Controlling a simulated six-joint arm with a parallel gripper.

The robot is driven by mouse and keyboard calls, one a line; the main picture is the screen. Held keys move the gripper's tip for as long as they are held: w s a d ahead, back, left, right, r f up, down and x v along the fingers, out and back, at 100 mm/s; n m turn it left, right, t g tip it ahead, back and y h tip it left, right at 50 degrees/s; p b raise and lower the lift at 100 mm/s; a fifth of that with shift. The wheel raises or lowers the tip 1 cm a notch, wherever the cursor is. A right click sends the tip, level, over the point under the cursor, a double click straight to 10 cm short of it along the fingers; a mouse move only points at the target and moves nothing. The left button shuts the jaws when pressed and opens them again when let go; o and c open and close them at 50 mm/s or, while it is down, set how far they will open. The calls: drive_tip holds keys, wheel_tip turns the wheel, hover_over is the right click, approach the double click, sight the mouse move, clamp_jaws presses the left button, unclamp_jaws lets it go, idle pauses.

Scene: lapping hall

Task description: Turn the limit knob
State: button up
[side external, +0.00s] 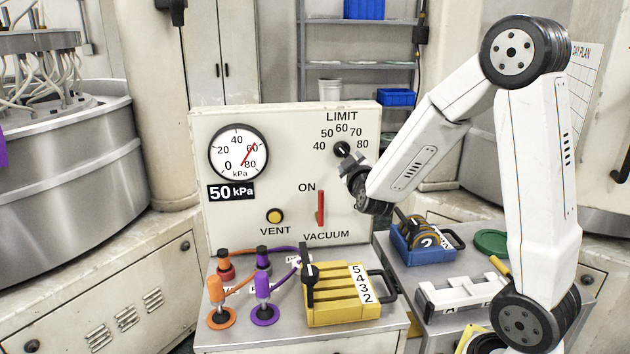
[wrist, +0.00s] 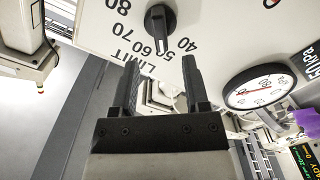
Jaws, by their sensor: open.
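The black limit knob (side external: 342,149) is on the upper right of the pale panel (side external: 290,122), under a scale of 40 to 80 marked LIMIT. The picture there is turned, so the scale numbers appear upside down.
The panel carries a gauge (side external: 238,151), a 50 kPa plate (side external: 231,192), a yellow VENT button (side external: 275,216) and a red VACUUM lever (side external: 321,208). Below stand a yellow block (side external: 343,305), orange and purple hose fittings (side external: 262,290), and a blue bin (side external: 412,246) at right.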

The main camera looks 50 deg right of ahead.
sight(345, 154)
drive_tip(key=shift+x, duration=3.45)
drive_tip(key=shift+f, duration=0.1)
clamp_jaws()
